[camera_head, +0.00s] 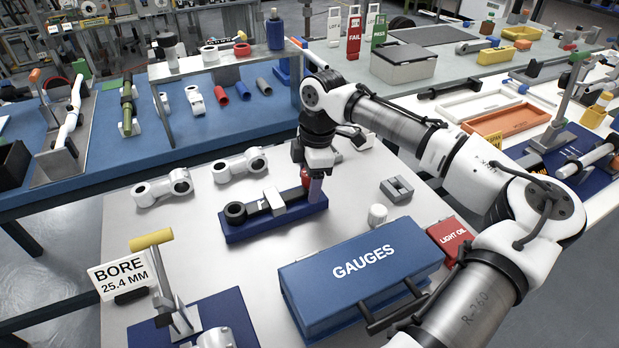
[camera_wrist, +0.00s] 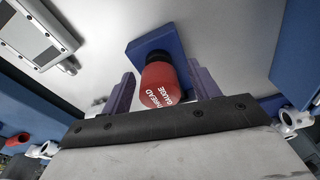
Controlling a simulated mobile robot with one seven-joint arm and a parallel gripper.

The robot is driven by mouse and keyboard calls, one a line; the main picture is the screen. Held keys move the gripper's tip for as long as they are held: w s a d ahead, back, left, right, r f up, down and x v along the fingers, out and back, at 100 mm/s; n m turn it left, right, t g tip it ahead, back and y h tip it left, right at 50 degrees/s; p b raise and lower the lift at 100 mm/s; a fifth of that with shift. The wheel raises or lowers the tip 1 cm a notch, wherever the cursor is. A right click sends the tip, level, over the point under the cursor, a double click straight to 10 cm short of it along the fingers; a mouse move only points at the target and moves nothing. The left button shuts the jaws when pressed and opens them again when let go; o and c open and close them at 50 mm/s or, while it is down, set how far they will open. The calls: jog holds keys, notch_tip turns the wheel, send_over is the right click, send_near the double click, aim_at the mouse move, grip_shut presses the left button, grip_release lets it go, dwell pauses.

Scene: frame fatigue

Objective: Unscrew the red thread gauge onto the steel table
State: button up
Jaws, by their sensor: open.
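The red thread gauge (camera_head: 305,176) sits at the right end of a dark part lying along a blue fixture (camera_head: 262,226) on the steel table (camera_head: 235,272). In the wrist view the gauge (camera_wrist: 160,87) shows its white lettering, with the blue fixture (camera_wrist: 140,50) behind it. My gripper (camera_head: 313,188) is at that right end of the fixture. Its jaws are open, with one finger on each side of the gauge and a visible gap on the left. Whether the right finger touches the gauge is unclear. The threaded joint is hidden.
A blue GAUGES box (camera_head: 362,272) stands in front on the right, beside a red LIGHT OIL box (camera_head: 450,238). A white cap (camera_head: 377,215) and a grey block (camera_head: 397,190) lie right of the fixture. White link parts (camera_head: 162,187) lie behind left. Bare table lies left of the GAUGES box.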

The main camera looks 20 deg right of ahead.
jog(key=c, duration=1.1)
jog(key=o, duration=0.3)
jog(key=shift+c, duration=1.2)
jog(key=shift+r, duration=0.2)
jog(key=shift+r+p, duration=2.1)
jog(key=shift+p, duration=0.25)
notch_tip(320, 180, up, 4)
jog(key=p, duration=0.4)
